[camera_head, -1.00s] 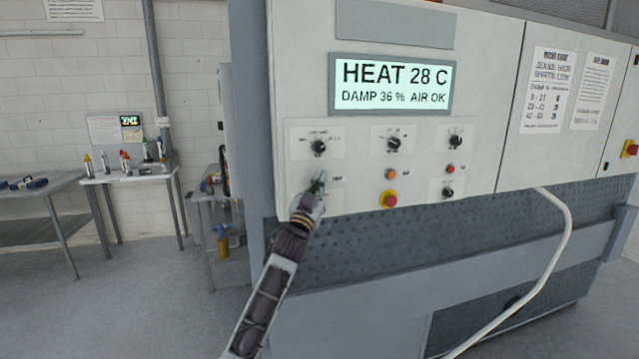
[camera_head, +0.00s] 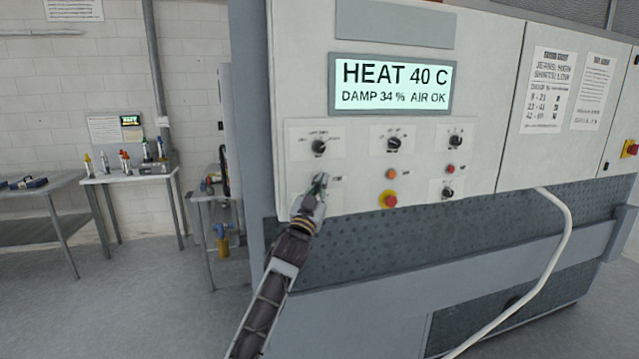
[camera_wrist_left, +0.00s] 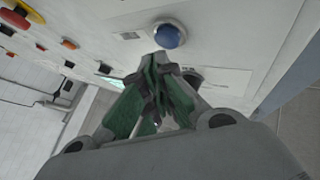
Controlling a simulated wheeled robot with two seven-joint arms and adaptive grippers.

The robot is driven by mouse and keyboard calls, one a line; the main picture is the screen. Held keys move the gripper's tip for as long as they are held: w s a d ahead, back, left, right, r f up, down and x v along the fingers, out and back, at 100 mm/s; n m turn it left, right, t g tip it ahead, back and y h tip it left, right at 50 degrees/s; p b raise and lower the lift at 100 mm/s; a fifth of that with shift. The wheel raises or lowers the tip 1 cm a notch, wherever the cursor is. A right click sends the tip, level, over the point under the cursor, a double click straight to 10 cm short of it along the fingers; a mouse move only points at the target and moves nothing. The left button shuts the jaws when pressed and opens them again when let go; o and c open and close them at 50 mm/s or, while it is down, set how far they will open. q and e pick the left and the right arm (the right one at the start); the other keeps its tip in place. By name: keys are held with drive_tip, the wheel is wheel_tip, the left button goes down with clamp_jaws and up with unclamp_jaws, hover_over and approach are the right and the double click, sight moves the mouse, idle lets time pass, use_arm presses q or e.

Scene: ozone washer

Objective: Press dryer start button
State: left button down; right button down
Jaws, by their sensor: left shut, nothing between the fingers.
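The dryer's control panel (camera_head: 360,205) is in the middle of the head view. My left gripper (camera_head: 320,181) is at its lower left part, with its fingers shut and nothing between them. In the left wrist view a round blue button (camera_wrist_left: 169,35) stands on the panel just beyond the green-padded fingertips (camera_wrist_left: 160,66). The fingertips look very near the button, but I cannot tell whether they touch it. The gripper hides this button in the head view. The display (camera_head: 393,86) reads HEAT 40 C, DAMP 34 %, AIR OK. My right gripper is not in view.
Black knobs (camera_head: 394,144), an orange button (camera_head: 391,174), a red button (camera_head: 450,169) and a red stop button on yellow (camera_head: 389,200) are to the right of my gripper. A white hose (camera_head: 553,255) hangs at right. Side tables (camera_head: 130,176) stand at left.

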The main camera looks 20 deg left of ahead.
use_arm(q)
drive_tip(key=shift+s+d, duration=0.15)
idle(0.3)
drive_tip(key=shift+s+d, duration=0.7)
drive_tip(key=shift+s, duration=0.35)
drive_tip(key=shift+s+d, duration=0.65)
drive_tip(key=shift+s, duration=0.35)
